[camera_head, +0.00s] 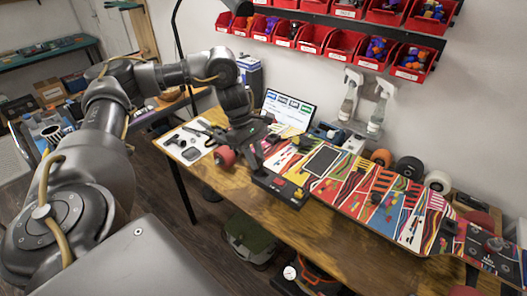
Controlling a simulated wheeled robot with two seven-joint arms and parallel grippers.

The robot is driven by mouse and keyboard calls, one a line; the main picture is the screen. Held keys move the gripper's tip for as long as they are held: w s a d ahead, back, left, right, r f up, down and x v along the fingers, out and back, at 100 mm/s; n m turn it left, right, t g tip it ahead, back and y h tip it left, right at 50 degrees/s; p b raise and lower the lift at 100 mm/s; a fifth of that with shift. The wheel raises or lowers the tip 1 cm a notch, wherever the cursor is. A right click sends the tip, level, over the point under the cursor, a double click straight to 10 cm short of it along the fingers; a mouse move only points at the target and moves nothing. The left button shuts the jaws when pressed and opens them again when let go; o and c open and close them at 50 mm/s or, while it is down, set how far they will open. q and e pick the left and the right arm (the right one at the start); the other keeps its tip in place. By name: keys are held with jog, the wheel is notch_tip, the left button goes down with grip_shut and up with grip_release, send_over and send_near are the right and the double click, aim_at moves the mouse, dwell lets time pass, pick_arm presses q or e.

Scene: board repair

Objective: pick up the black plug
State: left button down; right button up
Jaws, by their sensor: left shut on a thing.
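My left arm comes in from the left, and its dark gripper (252,150) points down over the left part of the wooden workbench. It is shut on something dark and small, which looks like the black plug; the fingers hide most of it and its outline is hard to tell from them. My right gripper is not in view.
A colourful patterned long board (385,205) lies across the bench (225,185). A white tool mat (190,141) lies at left and a lit screen (288,108) stands behind. Wheels (409,167) line the back. Red bins (343,45) hang above.

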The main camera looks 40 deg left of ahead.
pick_arm(q)
jog(key=s+r+p, duration=0.2)
jog(key=s+r, duration=0.2)
jog(key=s, duration=0.5)
jog(key=shift+s+d+r, duration=0.35)
jog(key=shift+d+r, duration=0.05)
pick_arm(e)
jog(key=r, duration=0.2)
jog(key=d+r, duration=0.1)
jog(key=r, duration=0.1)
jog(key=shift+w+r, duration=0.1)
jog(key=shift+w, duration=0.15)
